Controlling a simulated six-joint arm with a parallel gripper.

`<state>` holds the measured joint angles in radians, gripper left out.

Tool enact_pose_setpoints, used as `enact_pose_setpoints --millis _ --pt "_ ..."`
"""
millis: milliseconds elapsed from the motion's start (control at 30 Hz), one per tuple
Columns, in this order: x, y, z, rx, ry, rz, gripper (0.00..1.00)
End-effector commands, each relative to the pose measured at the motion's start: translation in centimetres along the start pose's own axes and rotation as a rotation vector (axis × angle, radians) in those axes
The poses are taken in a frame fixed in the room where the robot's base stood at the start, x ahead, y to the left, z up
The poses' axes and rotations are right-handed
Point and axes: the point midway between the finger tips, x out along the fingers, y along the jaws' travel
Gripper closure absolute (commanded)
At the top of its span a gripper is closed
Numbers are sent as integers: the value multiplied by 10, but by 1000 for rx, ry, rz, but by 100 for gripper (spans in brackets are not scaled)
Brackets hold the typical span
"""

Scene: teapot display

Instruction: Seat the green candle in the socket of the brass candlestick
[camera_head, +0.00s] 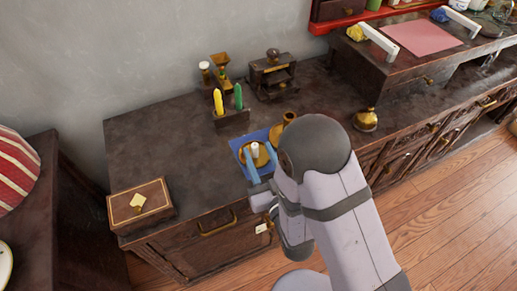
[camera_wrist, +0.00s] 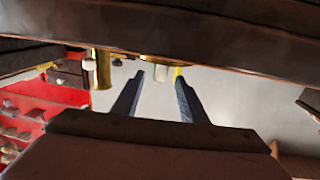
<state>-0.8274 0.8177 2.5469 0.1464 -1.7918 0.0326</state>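The green candle (camera_head: 238,97) stands upright in a dark rack (camera_head: 231,118), to the right of a yellow candle (camera_head: 218,102). A round brass dish (camera_head: 244,154), which looks like the candlestick, sits on a blue mat (camera_head: 237,142), with a short white candle-like piece (camera_head: 255,149) upright at its middle. Contact cannot be told. My arm hides part of the mat.
A brass vessel (camera_head: 289,119) stands close behind my gripper, and a brass bell-shaped piece (camera_head: 365,121) is to the right. A dark stand (camera_head: 273,77) is behind.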

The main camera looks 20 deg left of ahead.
Motion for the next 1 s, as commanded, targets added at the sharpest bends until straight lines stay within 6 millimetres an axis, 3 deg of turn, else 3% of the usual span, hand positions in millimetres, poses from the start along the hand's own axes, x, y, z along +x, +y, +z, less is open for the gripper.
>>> enact_pose_setpoints --millis 33,167,267,667,1000 --pt "0 0 0 0 0 0 47" --pt "0 0 0 0 0 0 16" --pt "0 0 0 0 0 0 0" --pt "9 -1 -4 -17 -23 -10 0" --pt "57 -5 -34 -226 -207 -110 0"
